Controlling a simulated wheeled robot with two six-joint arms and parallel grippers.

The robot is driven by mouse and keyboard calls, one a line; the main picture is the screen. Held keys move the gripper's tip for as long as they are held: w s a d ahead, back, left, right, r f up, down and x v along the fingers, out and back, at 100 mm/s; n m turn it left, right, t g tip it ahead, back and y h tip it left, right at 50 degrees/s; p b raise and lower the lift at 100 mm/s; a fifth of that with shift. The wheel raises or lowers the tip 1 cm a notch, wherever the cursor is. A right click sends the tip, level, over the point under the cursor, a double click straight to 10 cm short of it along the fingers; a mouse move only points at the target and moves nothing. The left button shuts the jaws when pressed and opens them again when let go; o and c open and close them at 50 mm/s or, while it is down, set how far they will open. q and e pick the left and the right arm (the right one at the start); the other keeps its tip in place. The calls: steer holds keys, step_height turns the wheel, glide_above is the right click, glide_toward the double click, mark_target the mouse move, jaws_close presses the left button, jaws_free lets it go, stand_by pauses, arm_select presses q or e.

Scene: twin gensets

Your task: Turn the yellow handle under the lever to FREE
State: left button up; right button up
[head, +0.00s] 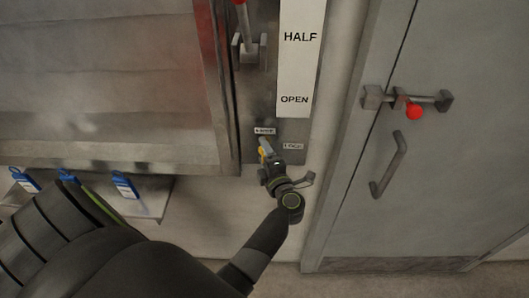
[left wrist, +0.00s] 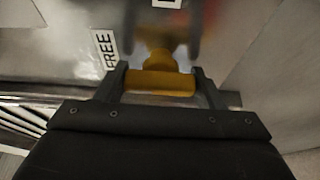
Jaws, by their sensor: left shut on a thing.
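The yellow handle (head: 262,151) is on the grey panel below the lever, mostly covered by my left gripper (head: 267,157) in the head view. In the left wrist view the handle (left wrist: 160,83) is a yellow bar on a round yellow stem, lying crosswise between the fingers of my left gripper (left wrist: 161,80), which is shut on it. A FREE label (left wrist: 105,53) is left of the stem there; another label (left wrist: 167,3) is cut off at the top. The lever (head: 246,45) has a red grip at the head view's upper edge. My right gripper is not in view.
A white scale plate (head: 298,60) reads HALF and OPEN. Right of the panel is a grey door (head: 450,185) with a red-knobbed bolt (head: 414,111) and a pull handle (head: 388,165). Blue tags (head: 124,186) hang at the lower left, near my arm.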

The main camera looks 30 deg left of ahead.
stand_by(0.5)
arm_select(q)
steer(key=o, duration=1)
